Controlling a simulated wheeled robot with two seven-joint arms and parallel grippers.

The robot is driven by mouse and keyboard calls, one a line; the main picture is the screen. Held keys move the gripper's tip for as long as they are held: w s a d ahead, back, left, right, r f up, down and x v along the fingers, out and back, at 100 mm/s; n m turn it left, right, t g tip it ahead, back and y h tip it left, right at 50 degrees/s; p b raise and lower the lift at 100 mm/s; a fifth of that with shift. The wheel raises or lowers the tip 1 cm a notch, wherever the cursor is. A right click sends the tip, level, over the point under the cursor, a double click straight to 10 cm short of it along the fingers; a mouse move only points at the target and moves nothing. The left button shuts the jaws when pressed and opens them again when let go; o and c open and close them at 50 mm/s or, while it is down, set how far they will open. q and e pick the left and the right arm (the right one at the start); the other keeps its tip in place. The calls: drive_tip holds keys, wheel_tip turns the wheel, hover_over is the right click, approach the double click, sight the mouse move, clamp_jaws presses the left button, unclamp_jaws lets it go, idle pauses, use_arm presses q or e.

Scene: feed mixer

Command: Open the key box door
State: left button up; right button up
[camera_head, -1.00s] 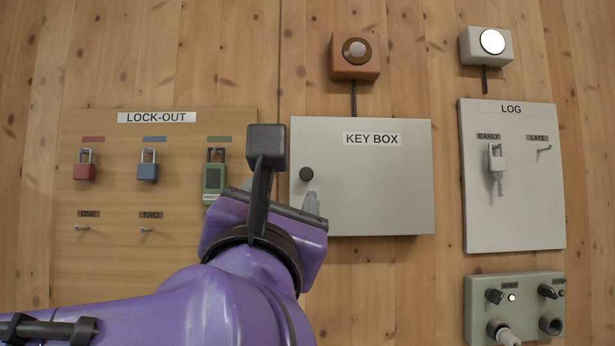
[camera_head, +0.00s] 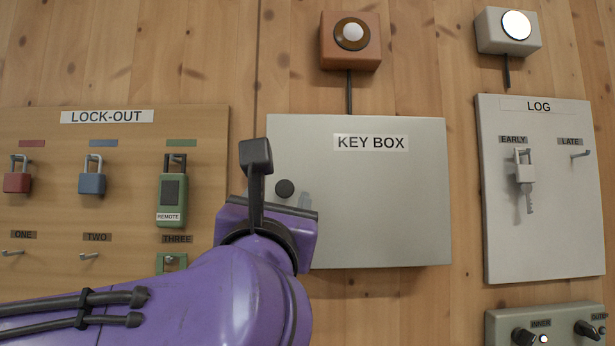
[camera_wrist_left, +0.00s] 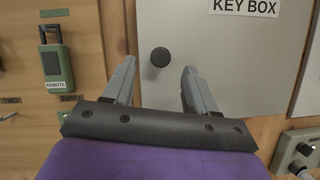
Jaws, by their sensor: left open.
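The key box (camera_head: 375,205) is a grey-white box on the wooden wall with its door shut; it also fills the upper middle of the left wrist view (camera_wrist_left: 230,65). Its round black knob (camera_head: 285,189) is near the door's left edge. In the left wrist view the knob (camera_wrist_left: 160,57) lies ahead of and between the fingertips, seemingly not touched. My left gripper (camera_wrist_left: 156,72) is open and empty. In the head view one grey finger of the left gripper (camera_head: 304,200) shows just right of the knob, while the wrist hides the rest. My right gripper is out of view.
Left is the lock-out board (camera_head: 120,130) with red and blue padlocks and a green remote (camera_head: 171,195). Right is the log board (camera_head: 545,220) with a hanging key. An orange button box (camera_head: 350,58) is above, and a switch panel (camera_head: 500,325) is lower right.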

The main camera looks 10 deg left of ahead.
sight(285, 190)
use_arm(q)
drive_tip(key=x, duration=0.2)
drive_tip(key=p+x, duration=0.1)
drive_tip(key=x, duration=0.2)
drive_tip(key=shift+w+f+p, duration=0.15)
drive_tip(key=shift+w+p, duration=0.15)
drive_tip(key=shift+w, duration=0.15)
drive_tip(key=shift+s, duration=0.1)
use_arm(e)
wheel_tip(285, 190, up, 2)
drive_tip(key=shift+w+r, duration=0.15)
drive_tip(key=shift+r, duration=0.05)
use_arm(q)
drive_tip(key=shift+s, duration=0.1)
drive_tip(key=shift+c, duration=0.3)
clamp_jaws()
